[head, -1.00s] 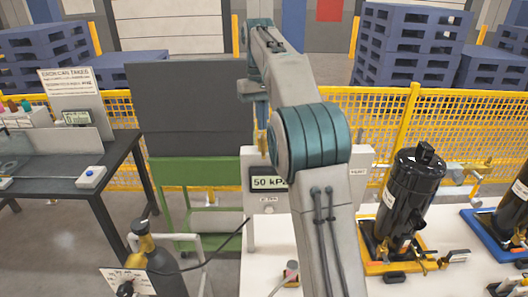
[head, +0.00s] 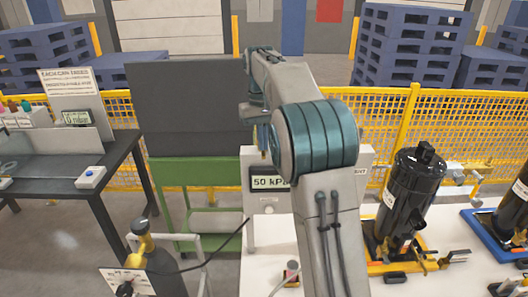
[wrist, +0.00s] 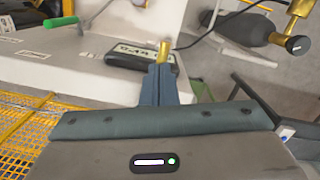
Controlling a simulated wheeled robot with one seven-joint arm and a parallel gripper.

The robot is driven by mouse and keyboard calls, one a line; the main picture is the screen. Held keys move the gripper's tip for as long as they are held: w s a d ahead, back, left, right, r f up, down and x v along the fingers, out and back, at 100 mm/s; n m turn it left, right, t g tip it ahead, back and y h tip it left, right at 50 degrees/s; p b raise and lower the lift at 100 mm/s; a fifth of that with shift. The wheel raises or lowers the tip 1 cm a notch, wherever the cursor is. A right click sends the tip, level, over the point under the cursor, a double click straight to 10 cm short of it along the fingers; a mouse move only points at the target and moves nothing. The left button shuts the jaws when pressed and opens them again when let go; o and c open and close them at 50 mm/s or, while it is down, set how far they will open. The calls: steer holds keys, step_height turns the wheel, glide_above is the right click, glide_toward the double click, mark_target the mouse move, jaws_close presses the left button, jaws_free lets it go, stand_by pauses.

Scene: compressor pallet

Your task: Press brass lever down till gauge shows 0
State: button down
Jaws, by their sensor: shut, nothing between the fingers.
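The gauge (head: 264,182) on the white cabinet reads 50 kPa in the head view, its right end covered by my arm. In the wrist view the gauge (wrist: 128,54) is a dark box seen upside down. The brass lever (wrist: 164,52) stands up just beyond my fingertips in the wrist view. My gripper (wrist: 160,72) is shut with its fingers together and empty. The tips overlap the lever's lower part in the picture; I cannot tell whether they touch it. In the head view my arm hides most of the lever area.
A green-handled lever (wrist: 60,22) sticks out of the white cabinet (head: 247,215). A black compressor (head: 410,195) stands at right. A yellow fence (head: 390,115) runs behind. A gas bottle with a brass valve (head: 142,243) and hose stands at front left, near a dark table (head: 65,183).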

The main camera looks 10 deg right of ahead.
step_height(320, 180, down, 3)
steer(key=shift+f+b, duration=0.15)
steer(key=shift+b, duration=0.85)
steer(key=shift+r+p, duration=0.25)
steer(key=shift+p, duration=0.1)
steer(key=shift+w+r+p, duration=0.3)
steer(key=shift+p, duration=0.25)
steer(key=shift+w+a+r+p, duration=0.15)
steer(key=shift+w+p, duration=0.15)
steer(key=shift+w, duration=0.85)
step_height(320, 180, up, 8)
steer(key=shift+w+f, duration=0.25)
steer(key=shift+w, duration=0.05)
steer(key=shift+s, duration=0.1)
